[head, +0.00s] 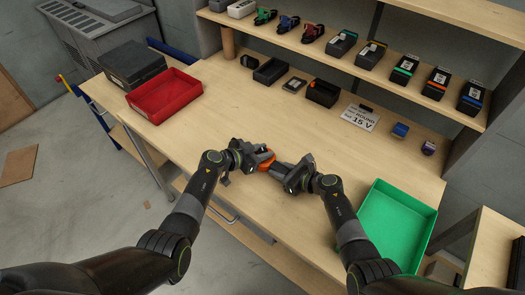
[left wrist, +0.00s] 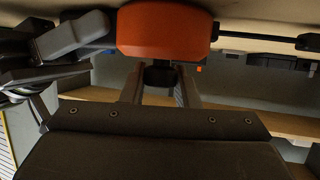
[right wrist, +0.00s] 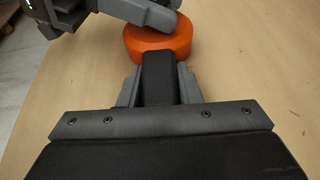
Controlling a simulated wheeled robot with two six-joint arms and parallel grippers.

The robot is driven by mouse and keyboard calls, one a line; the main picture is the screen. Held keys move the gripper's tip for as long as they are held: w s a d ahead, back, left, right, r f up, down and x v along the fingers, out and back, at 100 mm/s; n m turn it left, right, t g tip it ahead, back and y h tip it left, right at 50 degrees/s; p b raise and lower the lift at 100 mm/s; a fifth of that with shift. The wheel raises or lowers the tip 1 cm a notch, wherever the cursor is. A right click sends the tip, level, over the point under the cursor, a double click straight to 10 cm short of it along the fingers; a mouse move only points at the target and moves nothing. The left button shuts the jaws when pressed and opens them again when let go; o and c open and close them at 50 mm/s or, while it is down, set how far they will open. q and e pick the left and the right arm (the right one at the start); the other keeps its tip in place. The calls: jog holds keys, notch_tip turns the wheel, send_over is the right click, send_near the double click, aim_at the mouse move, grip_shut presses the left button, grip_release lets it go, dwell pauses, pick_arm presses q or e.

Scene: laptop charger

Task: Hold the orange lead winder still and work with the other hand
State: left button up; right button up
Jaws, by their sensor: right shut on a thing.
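The orange lead winder (head: 266,161) is a thick round disc between my two grippers near the table's front edge. It fills the top middle of the left wrist view (left wrist: 163,30) and the top of the right wrist view (right wrist: 162,47). My right gripper (head: 281,170) is shut on a black block-like part (right wrist: 158,78) that meets the winder's near side; I cannot tell whether they are joined. My left gripper (head: 258,157) is at the winder's other side, fingers apart, with a dark round part (left wrist: 160,75) between them. Whether they touch it is unclear.
A red tray (head: 164,97) and a dark case (head: 132,66) are at the left. A green tray (head: 392,222) is at the right. Small black bins (head: 322,93) and a 15 V sign (head: 360,118) stand at the back, below a shelf (head: 330,52). The middle is clear.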

pick_arm(q)
jog(key=c, duration=0.4)
jog(key=shift+o, duration=0.2)
jog(key=shift+f+m+g+h, duration=0.15)
jog(key=shift+m+g+h, duration=0.75)
jog(key=shift+m+g, duration=1.5)
jog(key=shift+g, duration=0.2)
jog(key=o, duration=1)
jog(key=shift+c, duration=0.2)
jog(key=shift+a+r, duration=0.1)
jog(key=shift+r, duration=0.1)
jog(key=v, duration=1.1)
jog(key=shift+a, duration=0.5)
